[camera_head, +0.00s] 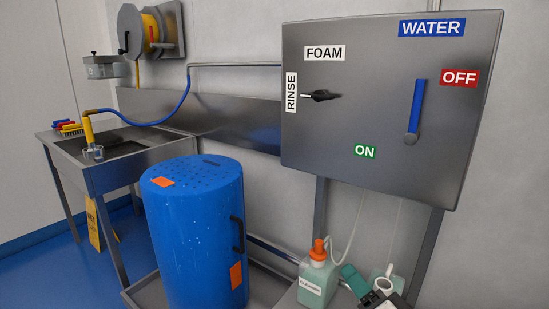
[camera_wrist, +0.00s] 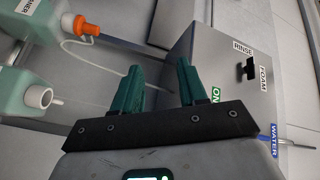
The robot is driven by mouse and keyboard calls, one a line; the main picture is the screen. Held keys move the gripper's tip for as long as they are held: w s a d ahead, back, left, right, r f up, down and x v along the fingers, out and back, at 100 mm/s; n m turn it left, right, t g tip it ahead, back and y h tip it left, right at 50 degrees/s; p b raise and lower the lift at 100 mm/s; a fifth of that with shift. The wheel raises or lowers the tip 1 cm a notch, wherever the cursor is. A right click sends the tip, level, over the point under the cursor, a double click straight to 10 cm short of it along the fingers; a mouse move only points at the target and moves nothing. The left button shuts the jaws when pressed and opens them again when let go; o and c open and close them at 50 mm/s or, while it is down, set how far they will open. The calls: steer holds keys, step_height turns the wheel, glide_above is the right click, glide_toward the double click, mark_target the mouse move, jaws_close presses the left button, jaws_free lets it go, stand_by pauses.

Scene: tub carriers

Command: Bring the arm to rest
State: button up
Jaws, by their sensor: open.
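My gripper (camera_wrist: 158,82) shows in the wrist view with its two green fingers spread apart and nothing between them. In the camera_head view my gripper (camera_head: 367,280) is low at the bottom edge, in front of the lower right area, beside the cleaner bottle (camera_head: 314,283). Most of my arm is outside that view. The steel control box (camera_head: 400,110) hangs above the gripper. In the wrist view the box (camera_wrist: 205,60) lies beyond the fingers.
The bottle (camera_wrist: 75,26) with an orange cap and a second pale bottle (camera_wrist: 38,97) stand close to my gripper. A blue tub (camera_head: 195,235) stands left of them. A steel sink (camera_head: 120,150) is farther left. Blue floor (camera_head: 50,270) is clear at the lower left.

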steer(key=s+d+f+n+g+h, duration=0.25)
steer(key=s+d+f+g, duration=0.2)
steer(key=s+f, duration=0.5)
steer(key=s+d+f+n+g+h, duration=0.25)
steer(key=s+f+g, duration=0.35)
steer(key=s+f, duration=0.4)
steer(key=s+d+f+n+g+h, duration=0.1)
steer(key=s+d+f+g, duration=0.15)
steer(key=s, duration=0.65)
steer(key=s+d+f+n+g, duration=0.2)
steer(key=s+f+g, duration=0.15)
steer(key=s, duration=0.45)
step_height(320, 180, up, 14)
steer(key=p, duration=1.4)
steer(key=shift+w+a+r, duration=0.15)
steer(key=shift+w+a, duration=0.05)
steer(key=shift+w, duration=0.05)
steer(key=shift+c, duration=0.3)
